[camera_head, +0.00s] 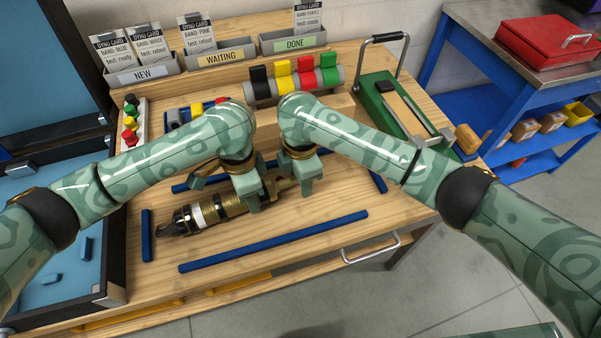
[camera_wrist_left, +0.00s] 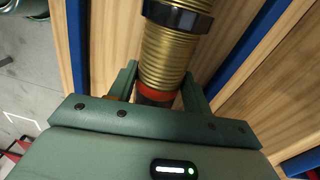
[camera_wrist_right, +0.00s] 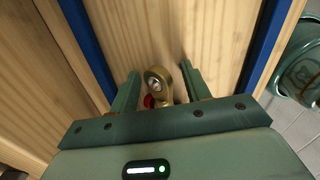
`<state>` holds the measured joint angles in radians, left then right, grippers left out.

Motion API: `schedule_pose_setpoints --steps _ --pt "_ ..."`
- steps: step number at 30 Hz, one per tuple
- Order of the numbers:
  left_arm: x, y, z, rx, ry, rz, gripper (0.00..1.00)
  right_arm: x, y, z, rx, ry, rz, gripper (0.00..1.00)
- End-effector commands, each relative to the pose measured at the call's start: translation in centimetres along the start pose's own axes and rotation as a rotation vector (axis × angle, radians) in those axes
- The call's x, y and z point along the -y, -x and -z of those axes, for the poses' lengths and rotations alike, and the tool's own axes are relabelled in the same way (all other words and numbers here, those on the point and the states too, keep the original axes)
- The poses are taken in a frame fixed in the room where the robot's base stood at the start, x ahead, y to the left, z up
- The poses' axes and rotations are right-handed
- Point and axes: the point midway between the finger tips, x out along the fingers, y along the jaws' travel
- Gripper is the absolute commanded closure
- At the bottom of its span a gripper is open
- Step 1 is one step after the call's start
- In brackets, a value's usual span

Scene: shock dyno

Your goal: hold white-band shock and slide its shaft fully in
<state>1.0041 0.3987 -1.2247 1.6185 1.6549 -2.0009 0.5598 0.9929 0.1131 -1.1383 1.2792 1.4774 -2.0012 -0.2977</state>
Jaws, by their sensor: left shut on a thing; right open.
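The white-band shock (camera_head: 199,215) lies on the bench, its gold threaded body (camera_wrist_left: 172,55) slanting up to the right from a dark end with the white band. My left gripper (camera_head: 256,196) is shut on the shock near an orange-red ring (camera_wrist_left: 158,94), seen between its fingers in the left wrist view. My right gripper (camera_head: 305,182) is open, its fingers on either side of the shock's gold end eye (camera_wrist_right: 157,82). A small red part (camera_wrist_right: 149,101) shows beside that eye. The shaft is mostly hidden by the grippers.
Blue rails (camera_head: 275,241) surround the shock on the bench. Behind stand colored clamps on a grey bar (camera_head: 293,85), a green lever press (camera_head: 395,110) and trays labelled NEW, WAITING (camera_head: 220,58) and DONE. The front bench strip is clear.

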Motion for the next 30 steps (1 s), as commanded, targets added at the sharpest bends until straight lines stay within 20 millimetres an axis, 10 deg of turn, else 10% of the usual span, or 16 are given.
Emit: schedule_pose_setpoints --steps 30 --pt "-0.2 -0.3 -0.1 0.005 -0.003 -0.005 0.92 0.0 10.0 0.0 0.000 0.000 -0.002 0.53"
